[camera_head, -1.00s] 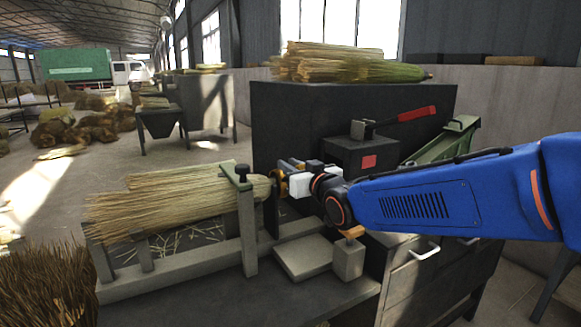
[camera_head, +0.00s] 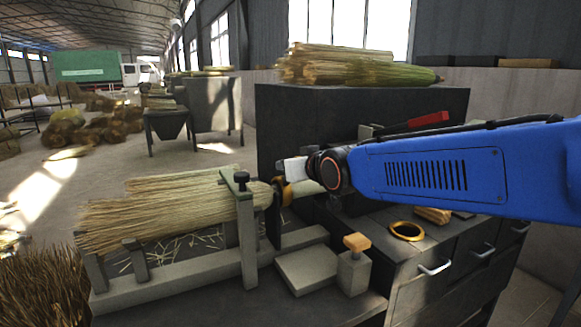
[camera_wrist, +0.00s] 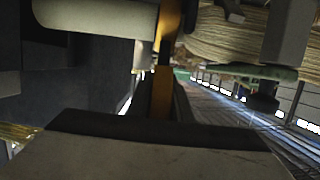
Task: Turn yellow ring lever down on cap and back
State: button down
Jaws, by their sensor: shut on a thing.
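The straw bundle (camera_head: 165,205) lies in the grey holder, its right end at a dark cap. The yellow ring (camera_head: 287,192) sits around the right side of that cap, beside a pale cylinder (camera_head: 306,188). My gripper (camera_head: 291,171) is at the ring, partly hidden behind my wrist and arm. In the wrist view a yellow-orange strip (camera_wrist: 163,92), which looks like the ring's lever, runs into my gripper, which is shut on it. The pale cylinder (camera_wrist: 95,18) is at upper left there, and the straw (camera_wrist: 228,42) at upper right. The fingertips are not clear.
A second yellow ring (camera_head: 407,232) lies on the cabinet top. An orange-topped grey post (camera_head: 357,243) and a flat grey block (camera_head: 305,270) stand in front. A dark block (camera_head: 300,115) carrying straw rises behind my arm. A clamp post (camera_head: 244,230) stands left.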

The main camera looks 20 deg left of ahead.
jog(key=shift+w+a+r+g+h, duration=0.25)
jog(key=shift+w+a+g+h, duration=0.1)
jog(key=shift+h, duration=0.15)
jog(key=shift+w+a+r+g, duration=0.15)
jog(key=shift+w+a+g, duration=0.05)
jog(key=shift+a+g, duration=0.1)
jog(key=shift+w+a+r+g+h, duration=0.2)
jog(key=shift+w+a+g+h, duration=0.55)
jog(key=shift+h, duration=0.25)
jog(key=shift+w+a+g+h, duration=0.9)
jog(key=shift+a+h, duration=0.3)
jog(key=shift+w+a+f+g+h, duration=0.3)
jog(key=shift+w+a+g+h, duration=0.35)
jog(key=shift+h, duration=0.15)
jog(key=c, duration=1.6)
grip_release()
jog(key=shift+a, duration=0.1)
